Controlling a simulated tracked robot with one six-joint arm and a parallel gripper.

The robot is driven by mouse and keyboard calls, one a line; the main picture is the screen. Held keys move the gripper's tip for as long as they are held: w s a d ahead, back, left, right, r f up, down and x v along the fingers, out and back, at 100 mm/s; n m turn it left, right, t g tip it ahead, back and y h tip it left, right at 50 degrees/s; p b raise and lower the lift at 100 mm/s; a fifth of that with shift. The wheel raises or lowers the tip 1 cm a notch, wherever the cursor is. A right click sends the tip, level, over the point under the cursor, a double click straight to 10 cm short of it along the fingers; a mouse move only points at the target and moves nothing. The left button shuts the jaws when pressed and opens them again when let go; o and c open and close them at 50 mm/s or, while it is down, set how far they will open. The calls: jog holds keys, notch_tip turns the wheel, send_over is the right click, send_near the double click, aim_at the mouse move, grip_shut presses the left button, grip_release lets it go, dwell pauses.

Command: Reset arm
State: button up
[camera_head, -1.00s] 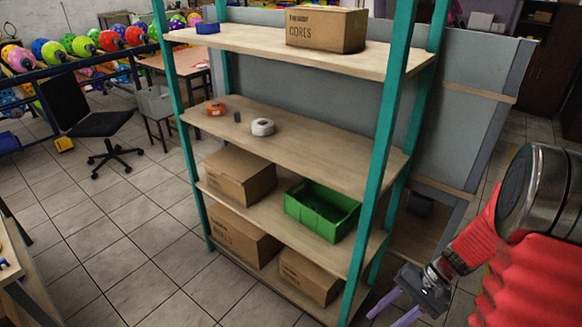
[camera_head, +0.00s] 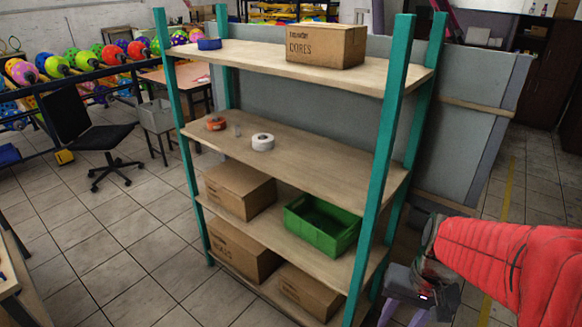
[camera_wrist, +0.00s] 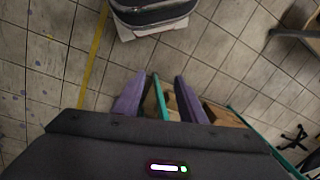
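My gripper (camera_head: 401,316) is at the lower right of the head view, beside the shelf rack's near right post (camera_head: 383,160). Its fingertips are cut off by the lower frame edge there. In the wrist view my gripper (camera_wrist: 160,78) shows two purple fingers spread apart. The teal post (camera_wrist: 160,98) and part of a brown box show in the gap, seemingly beyond the fingers. Nothing is held that I can see. My red-sleeved arm reaches in from the right of the head view.
An office chair (camera_head: 95,140) is at left. Tiled floor is open at right.

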jog(key=s+a+r+n+t, duration=0.2)
jog(key=a+r, duration=0.1)
jog(key=r, duration=0.3)
jog(key=s+a+r+n+t+h, duration=0.1)
jog(key=s+a+r+n+t, duration=0.1)
jog(key=r, duration=0.5)
jog(key=shift+a+t, duration=0.8)
jog(key=shift+r, duration=0.1)
